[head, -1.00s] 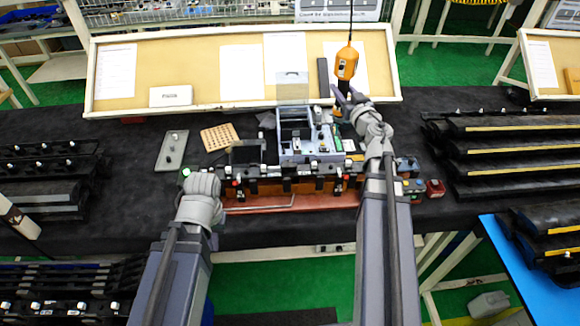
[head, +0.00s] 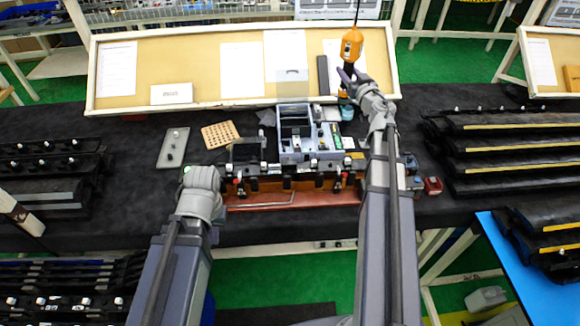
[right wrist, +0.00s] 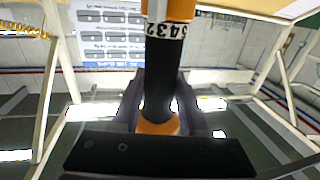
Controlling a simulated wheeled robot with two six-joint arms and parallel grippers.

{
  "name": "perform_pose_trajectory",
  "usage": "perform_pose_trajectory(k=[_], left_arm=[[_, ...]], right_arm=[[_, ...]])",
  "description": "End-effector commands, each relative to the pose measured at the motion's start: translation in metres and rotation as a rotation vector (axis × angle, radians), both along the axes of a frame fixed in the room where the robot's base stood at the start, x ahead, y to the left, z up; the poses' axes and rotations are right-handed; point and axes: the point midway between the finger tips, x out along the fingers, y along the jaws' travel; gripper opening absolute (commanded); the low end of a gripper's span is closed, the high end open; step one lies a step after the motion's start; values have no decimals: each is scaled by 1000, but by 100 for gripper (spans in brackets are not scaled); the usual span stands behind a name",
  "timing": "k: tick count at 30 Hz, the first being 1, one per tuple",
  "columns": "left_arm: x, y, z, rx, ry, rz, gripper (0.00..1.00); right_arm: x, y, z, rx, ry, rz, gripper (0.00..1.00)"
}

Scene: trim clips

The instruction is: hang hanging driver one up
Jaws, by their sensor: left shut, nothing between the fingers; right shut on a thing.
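The hanging driver (head: 351,46) is orange with a dark lower part and hangs upright on a black cord above the back of the table, in front of the board. My right gripper (head: 347,82) is shut on its lower part. In the right wrist view the driver (right wrist: 160,75) stands between the two fingers, with a black band, a white number label and orange above and below. My left gripper (head: 187,172) is at the left end of the fixture, shut and empty; its fingertips are small and partly hidden by the wrist.
A fixture with a grey-blue tray (head: 290,150) stands mid-table between my arms. Behind it is a tilted board (head: 205,60) with papers. A grey plate (head: 172,148) and a perforated tan block (head: 219,136) lie left. Black trim parts (head: 515,148) are stacked right.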

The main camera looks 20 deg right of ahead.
Motion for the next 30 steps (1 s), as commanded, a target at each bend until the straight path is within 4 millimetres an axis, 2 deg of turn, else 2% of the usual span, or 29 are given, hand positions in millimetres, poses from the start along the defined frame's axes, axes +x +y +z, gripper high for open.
perform_pose_trajectory(k=[14,15,23,28,30], left_arm=[[0,0,0,0,0,0,0],[0,0,1,0,0,0,0],[0,0,0,0,0,0,0],[0,0,0,0,0,0,0],[0,0,0,0,0,0,0]], right_arm=[[0,0,1,0,0,1,0],[0,0,1,0,0,1,48],[0,0,0,0,0,0,77],[0,0,1,0,0,0,78],[0,0,0,-1,0,0,84]])
